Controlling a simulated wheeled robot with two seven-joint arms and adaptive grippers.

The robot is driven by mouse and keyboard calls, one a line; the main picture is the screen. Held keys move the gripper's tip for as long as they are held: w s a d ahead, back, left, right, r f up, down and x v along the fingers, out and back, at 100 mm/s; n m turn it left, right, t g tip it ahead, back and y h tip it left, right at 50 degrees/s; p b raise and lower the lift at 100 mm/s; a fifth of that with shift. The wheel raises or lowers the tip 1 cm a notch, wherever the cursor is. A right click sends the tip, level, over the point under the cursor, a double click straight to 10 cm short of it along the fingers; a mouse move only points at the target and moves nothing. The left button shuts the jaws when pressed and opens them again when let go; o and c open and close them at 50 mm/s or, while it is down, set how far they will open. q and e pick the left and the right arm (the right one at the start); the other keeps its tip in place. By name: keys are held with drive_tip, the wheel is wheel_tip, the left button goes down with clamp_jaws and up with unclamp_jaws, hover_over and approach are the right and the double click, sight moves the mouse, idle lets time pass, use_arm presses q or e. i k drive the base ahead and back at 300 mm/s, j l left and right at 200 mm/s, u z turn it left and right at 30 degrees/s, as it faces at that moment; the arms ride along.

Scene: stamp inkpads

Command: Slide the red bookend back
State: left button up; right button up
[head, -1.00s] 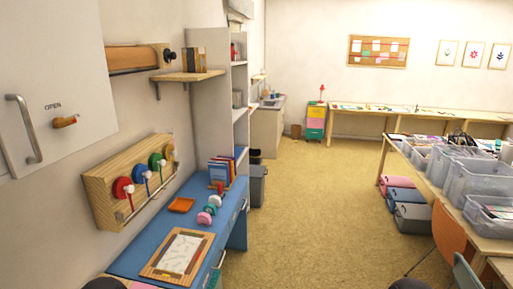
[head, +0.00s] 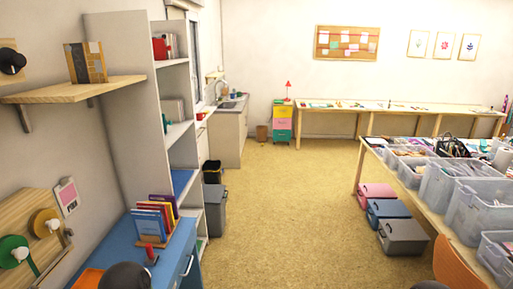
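A row of upright books (head: 152,222) with blue, red and purple covers stands on the blue desk (head: 180,248) at the lower left. A small red upright piece (head: 150,252) stands on the desk just in front of them. Another red item (head: 160,48) stands beside pale books on the upper shelf of the tall unit. I cannot tell for certain which red thing is the bookend. Neither gripper is in view; only dark rounded parts of my own arms show at the bottom edge.
The tall white shelf unit (head: 125,90) rises behind the desk. A wooden wall shelf (head: 75,90) juts out at the upper left. Grey bins (head: 215,212) stand beside the unit. The carpet (head: 290,215) is clear up to the table with clear tubs (head: 480,205).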

sight(159, 47)
drive_tip(key=i+l+u, duration=0.1)
drive_tip(key=i+u, duration=0.25)
drive_tip(key=i, duration=0.25)
drive_tip(key=i+l+u, duration=0.35)
drive_tip(key=i, duration=0.2)
drive_tip(key=i+l+u, duration=0.35)
drive_tip(key=i, duration=0.2)
